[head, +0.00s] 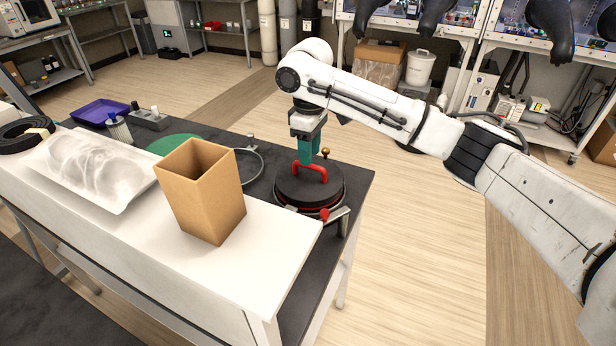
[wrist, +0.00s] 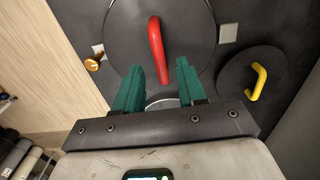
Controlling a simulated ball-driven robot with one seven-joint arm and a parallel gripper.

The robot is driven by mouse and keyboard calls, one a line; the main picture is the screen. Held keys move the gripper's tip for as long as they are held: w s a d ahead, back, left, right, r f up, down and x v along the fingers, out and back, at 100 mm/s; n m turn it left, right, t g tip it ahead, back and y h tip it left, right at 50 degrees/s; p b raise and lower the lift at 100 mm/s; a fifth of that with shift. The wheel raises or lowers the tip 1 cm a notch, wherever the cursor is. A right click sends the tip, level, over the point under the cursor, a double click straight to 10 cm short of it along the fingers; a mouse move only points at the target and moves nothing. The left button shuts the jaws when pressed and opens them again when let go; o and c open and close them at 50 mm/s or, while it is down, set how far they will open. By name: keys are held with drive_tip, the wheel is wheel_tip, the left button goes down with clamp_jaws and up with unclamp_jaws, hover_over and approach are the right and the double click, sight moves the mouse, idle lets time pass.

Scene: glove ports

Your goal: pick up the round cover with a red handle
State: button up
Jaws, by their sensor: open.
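The round cover (head: 293,190) is a dark disc with a red handle (head: 312,172) arched across its top. It lies flat at the right end of the dark table. In the wrist view the cover (wrist: 190,40) fills the upper middle, with its red handle (wrist: 157,50) upright in the picture. My gripper (head: 305,158) has green fingers and points down just above the handle. In the wrist view my gripper (wrist: 160,68) is open, with the handle between and just beyond the fingertips. I cannot tell whether a finger touches it.
A tan open box (head: 205,195) stands on the white surface left of the cover. A brass knob (wrist: 93,64) and a smaller dark disc with a yellow handle (wrist: 258,82) flank the cover. A red-knobbed clamp (head: 325,215) sits at its front. Floor right of the table is clear.

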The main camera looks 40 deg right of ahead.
sight(309, 173)
drive_tip(key=shift+f+p, duration=0.65)
drive_tip(key=shift+f, duration=2.05)
drive_tip(key=shift+c, duration=0.4)
clamp_jaws()
